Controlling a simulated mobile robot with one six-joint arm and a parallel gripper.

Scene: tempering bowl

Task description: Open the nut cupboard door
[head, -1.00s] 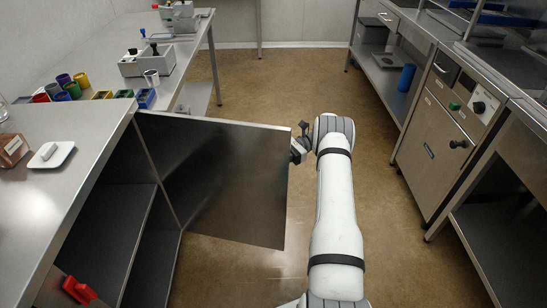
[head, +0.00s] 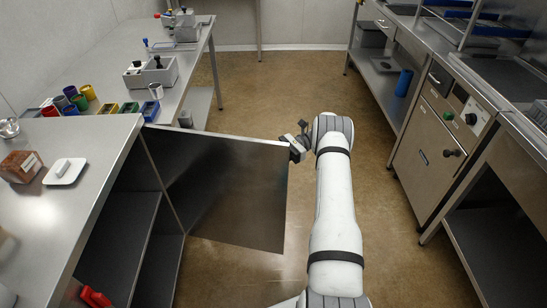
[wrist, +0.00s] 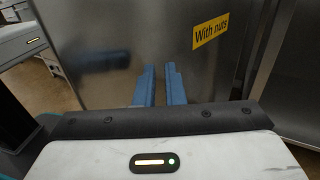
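The nut cupboard door (head: 225,190) stands wide open, swung out from the left counter (head: 95,135). The open space of the cupboard (head: 120,235) shows beside it under the counter. In the wrist view, a metal door face (wrist: 130,50) carries a yellow label (wrist: 210,30) reading "With nuts". My gripper (head: 297,143) is at the door's free edge, partly hidden behind it. In the wrist view, the two blue fingers of my gripper (wrist: 160,85) point at the labelled face with a narrow gap between them. No handle is seen between them. I cannot tell whether they touch the door.
A box (head: 20,166) and a white dish (head: 65,171) stand on the left counter, with several coloured cups (head: 70,98) behind. A steel appliance (head: 430,150) with knobs stands on the right. The floor (head: 265,90) between the benches is clear.

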